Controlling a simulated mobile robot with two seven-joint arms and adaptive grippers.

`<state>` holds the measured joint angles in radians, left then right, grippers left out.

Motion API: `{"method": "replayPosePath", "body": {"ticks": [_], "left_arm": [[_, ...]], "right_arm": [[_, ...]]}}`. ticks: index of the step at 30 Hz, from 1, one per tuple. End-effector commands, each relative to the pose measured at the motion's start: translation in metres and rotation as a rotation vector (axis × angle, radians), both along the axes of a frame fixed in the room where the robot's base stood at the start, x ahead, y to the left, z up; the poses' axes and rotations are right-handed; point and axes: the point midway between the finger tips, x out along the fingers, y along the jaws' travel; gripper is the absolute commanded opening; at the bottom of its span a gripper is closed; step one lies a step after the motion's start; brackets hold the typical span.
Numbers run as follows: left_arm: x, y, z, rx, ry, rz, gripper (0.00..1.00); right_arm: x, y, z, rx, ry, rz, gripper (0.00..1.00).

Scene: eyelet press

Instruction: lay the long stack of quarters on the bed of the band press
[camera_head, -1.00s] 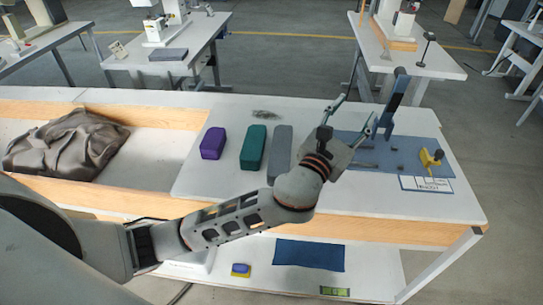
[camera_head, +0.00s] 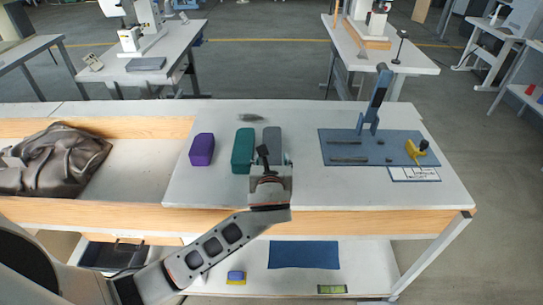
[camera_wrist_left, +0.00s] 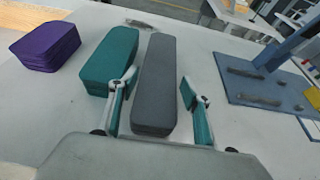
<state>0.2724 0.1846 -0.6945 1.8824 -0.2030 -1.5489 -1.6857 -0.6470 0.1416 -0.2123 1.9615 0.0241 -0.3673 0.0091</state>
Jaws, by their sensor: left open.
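The long stack looks to be the grey one (camera_head: 272,135), a long block of layered pieces to the right of a teal stack (camera_head: 243,150) and a purple stack (camera_head: 202,149). My left gripper (camera_head: 271,162) is open at its near end. In the left wrist view the grey stack (camera_wrist_left: 155,75) shows between the two spread fingers (camera_wrist_left: 158,88), one on each side; I cannot tell contact. A blue upright press-like tool (camera_head: 374,103) stands on a blue mat (camera_head: 345,140) to the right. Which machine is the band press is unclear. My right gripper is out of view.
A dark crumpled bag (camera_head: 55,163) lies in the tray at left. The white table top (camera_head: 350,190) is clear in front of the mat.

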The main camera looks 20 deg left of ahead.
Motion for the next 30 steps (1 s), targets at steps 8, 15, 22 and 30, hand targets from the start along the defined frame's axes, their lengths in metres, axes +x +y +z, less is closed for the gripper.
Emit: {"method": "replayPosePath", "body": {"ticks": [8, 15, 22, 30], "left_arm": [[0.02, 0.008, -0.014, 0.004, 0.0, 0.001, 0.49], [0.045, 0.014, -0.027, 0.002, 0.0, -0.001, 0.49], [0.047, 0.015, -0.028, 0.001, -0.001, -0.001, 0.49], [0.048, 0.015, -0.026, 0.001, -0.003, -0.001, 0.06]], "right_arm": [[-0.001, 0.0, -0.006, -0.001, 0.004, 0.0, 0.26], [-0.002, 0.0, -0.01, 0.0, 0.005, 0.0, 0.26], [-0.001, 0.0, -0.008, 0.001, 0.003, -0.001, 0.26], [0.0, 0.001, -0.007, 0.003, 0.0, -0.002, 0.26]]}}
